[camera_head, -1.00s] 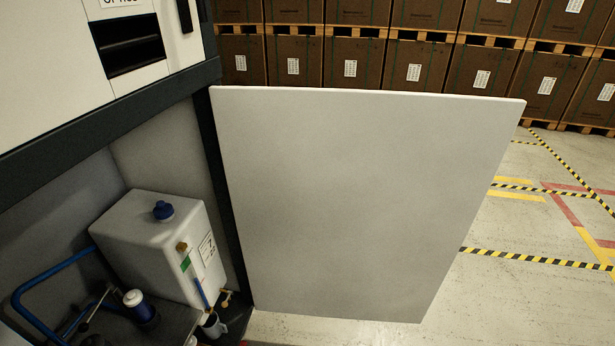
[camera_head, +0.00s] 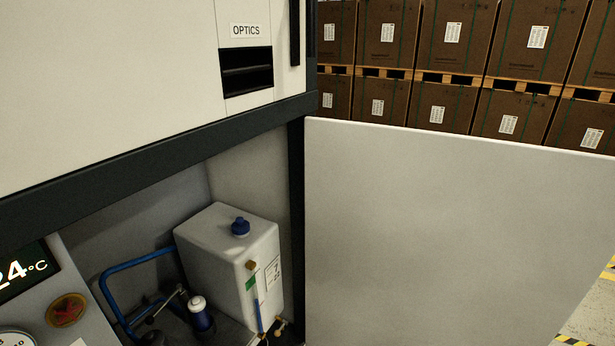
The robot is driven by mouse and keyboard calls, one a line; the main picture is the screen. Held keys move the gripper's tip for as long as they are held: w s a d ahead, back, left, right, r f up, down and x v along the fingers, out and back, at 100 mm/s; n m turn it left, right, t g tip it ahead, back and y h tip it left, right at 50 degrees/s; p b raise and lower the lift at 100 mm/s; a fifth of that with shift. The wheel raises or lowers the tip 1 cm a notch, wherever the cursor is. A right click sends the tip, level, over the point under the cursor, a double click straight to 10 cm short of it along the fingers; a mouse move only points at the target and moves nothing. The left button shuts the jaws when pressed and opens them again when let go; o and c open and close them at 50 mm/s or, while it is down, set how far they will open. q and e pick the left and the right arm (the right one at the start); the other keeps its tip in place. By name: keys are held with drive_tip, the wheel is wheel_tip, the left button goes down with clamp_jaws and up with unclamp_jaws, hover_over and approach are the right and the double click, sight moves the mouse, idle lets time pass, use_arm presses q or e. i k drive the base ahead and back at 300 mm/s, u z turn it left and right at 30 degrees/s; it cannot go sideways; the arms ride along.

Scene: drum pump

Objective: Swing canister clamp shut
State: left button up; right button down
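A blue canister with a white cap (camera_head: 200,314) stands low in the open cabinet bay, in front of the white tank. A metal lever or rod (camera_head: 172,301) shows just left of it; I cannot tell whether this is the clamp or how it is set. Neither of my grippers is in the head view.
The white tank (camera_head: 215,250) has a blue cap (camera_head: 240,227). A bent blue pipe (camera_head: 125,268) runs to its left. The open white door (camera_head: 450,230) fills the right side. A dark cabinet beam (camera_head: 150,150) crosses above the bay. Stacked boxes (camera_head: 450,40) stand behind.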

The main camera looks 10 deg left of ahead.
sight(149, 320)
drive_tip(key=z, duration=0.35)
drive_tip(key=k, duration=0.25)
drive_tip(key=u, duration=1.75)
drive_tip(key=k, duration=0.65)
drive_tip(key=z, duration=0.35)
drive_tip(key=i, duration=0.3)
drive_tip(key=z, duration=0.95)
drive_tip(key=i, duration=1.45)
drive_tip(key=u, duration=0.55)
